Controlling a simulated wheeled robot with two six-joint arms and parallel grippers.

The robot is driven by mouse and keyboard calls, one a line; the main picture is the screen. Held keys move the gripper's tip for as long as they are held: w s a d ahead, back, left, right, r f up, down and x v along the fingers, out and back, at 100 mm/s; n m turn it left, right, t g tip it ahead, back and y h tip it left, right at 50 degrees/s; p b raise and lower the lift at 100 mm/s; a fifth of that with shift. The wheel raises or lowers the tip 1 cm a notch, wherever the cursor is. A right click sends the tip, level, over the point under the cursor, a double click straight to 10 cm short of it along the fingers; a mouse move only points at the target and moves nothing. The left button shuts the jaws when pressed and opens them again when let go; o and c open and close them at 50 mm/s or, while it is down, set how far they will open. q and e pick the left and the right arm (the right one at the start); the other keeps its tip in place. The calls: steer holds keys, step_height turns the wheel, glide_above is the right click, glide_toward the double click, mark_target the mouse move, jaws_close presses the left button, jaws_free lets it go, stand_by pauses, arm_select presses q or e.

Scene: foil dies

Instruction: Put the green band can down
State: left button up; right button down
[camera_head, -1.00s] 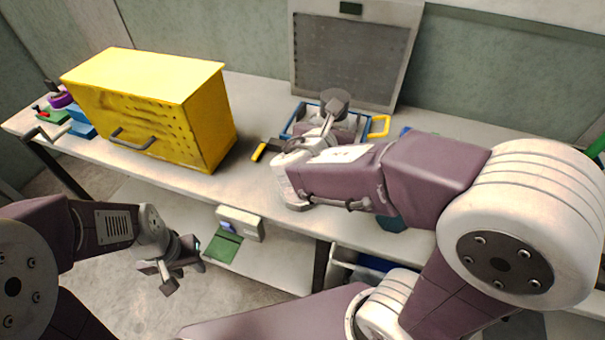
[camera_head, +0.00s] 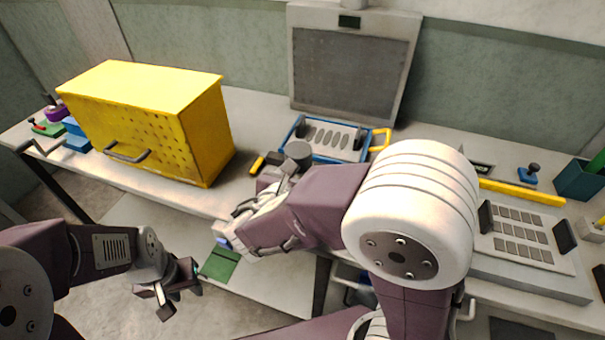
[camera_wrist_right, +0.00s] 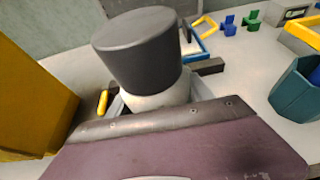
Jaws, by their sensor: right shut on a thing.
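My right gripper (camera_head: 280,178) is shut on a can with a dark grey top (camera_head: 298,151). The can stands roughly upright between the yellow cabinet and the blue tray. In the right wrist view its dark top (camera_wrist_right: 140,45) and a pale lower body (camera_wrist_right: 155,98) show. No green band is visible, and the can's base is hidden. I cannot tell whether it touches the bench. My left gripper (camera_head: 172,295) is empty, its jaws apart, low in front of the bench at the left.
A yellow cabinet (camera_head: 150,120) stands left of the can. A yellow-handled tool (camera_head: 257,166) lies close by. A blue-rimmed tray (camera_head: 345,157) with slots is behind right. A grey panel (camera_head: 350,65) stands at the back. A teal cup (camera_head: 580,180) is far right.

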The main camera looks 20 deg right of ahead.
steer(key=shift+f, duration=0.15)
steer(key=shift+c, duration=2.1)
jaws_free()
steer(key=p+v, duration=0.2)
steer(key=v, duration=1)
steer(key=shift+r, duration=0.2)
